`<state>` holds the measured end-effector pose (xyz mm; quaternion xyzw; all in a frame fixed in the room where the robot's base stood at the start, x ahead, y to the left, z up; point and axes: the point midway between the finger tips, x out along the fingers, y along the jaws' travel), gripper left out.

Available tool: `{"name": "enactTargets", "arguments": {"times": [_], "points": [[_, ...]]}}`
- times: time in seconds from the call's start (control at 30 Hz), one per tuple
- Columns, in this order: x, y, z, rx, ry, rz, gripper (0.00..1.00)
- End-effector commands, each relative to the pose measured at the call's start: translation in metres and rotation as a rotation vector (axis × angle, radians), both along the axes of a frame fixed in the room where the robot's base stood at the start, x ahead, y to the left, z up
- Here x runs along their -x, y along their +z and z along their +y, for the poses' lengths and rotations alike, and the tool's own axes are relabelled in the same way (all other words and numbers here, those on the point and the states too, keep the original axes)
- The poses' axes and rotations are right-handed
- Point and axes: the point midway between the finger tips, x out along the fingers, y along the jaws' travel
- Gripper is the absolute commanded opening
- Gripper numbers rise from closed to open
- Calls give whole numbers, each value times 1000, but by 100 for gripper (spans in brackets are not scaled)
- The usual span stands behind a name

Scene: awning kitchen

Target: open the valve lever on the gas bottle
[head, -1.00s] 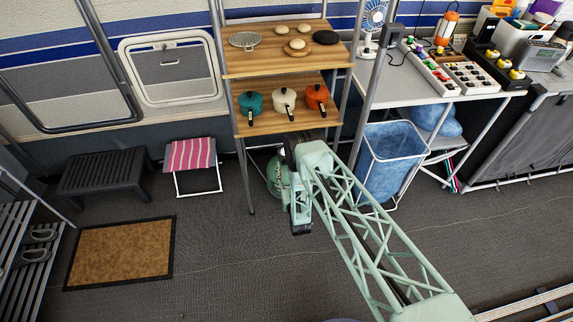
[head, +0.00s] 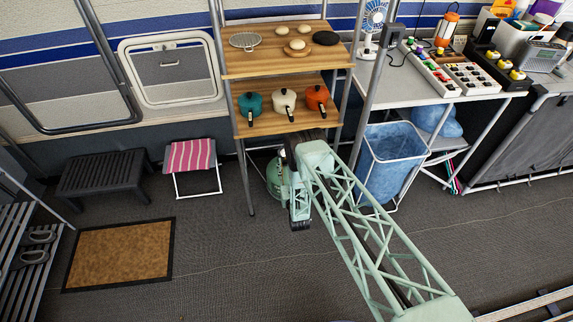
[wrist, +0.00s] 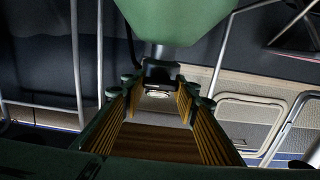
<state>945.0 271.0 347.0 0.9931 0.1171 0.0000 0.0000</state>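The green gas bottle (head: 274,178) stands on the floor under the shelf rack, partly hidden by my arm in the head view. In the wrist view, its green body (wrist: 172,18) fills the top, with a grey neck and a dark valve (wrist: 160,72) below it. A pale rounded piece shows at the valve's near end; I cannot tell whether it is the lever or how it is turned. My gripper (wrist: 160,98) is open, with its yellow-lined fingers on either side of the valve's line. Contact with the valve cannot be made out.
The wooden shelf rack (head: 288,67) with pots stands above the bottle, its metal legs close by. A blue bin (head: 391,165) is to the right and a striped stool (head: 192,157) to the left. The floor in front is clear.

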Motion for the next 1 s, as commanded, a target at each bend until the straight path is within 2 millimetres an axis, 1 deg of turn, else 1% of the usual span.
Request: {"name": "enactTargets", "arguments": {"times": [0.27,1.0], "points": [[0,0,0,30,0,-7,17],[1,-1,2,367,0,-87,17]]}}
